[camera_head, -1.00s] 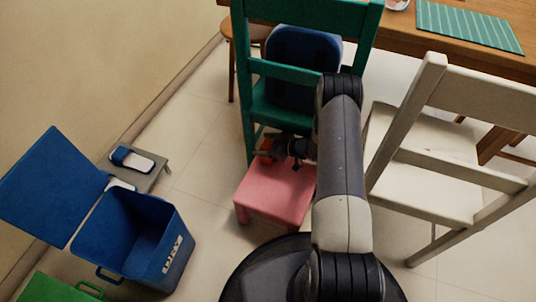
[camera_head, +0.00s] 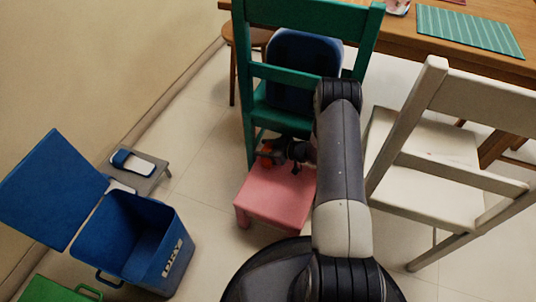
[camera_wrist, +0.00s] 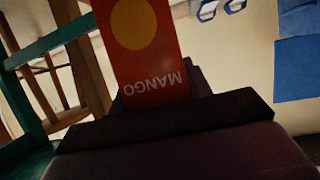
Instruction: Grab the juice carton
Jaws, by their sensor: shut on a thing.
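The juice carton (camera_wrist: 140,45) is orange-red with a yellow disc and the word MANGO, which reads upside down in the wrist view. It stands out from between the jaws of my gripper (camera_wrist: 155,100), which is shut on it. In the head view the carton shows as a small orange-red patch (camera_head: 266,153) at my gripper (camera_head: 278,152), above the far part of the pink stool (camera_head: 275,198). My gripper hides part of the carton there. I cannot tell whether the carton touches the stool.
A green chair (camera_head: 246,100) with a blue backpack (camera_head: 305,65) stands just behind the stool. A white chair (camera_head: 430,200) is at the right, near the wooden table (camera_head: 480,50).

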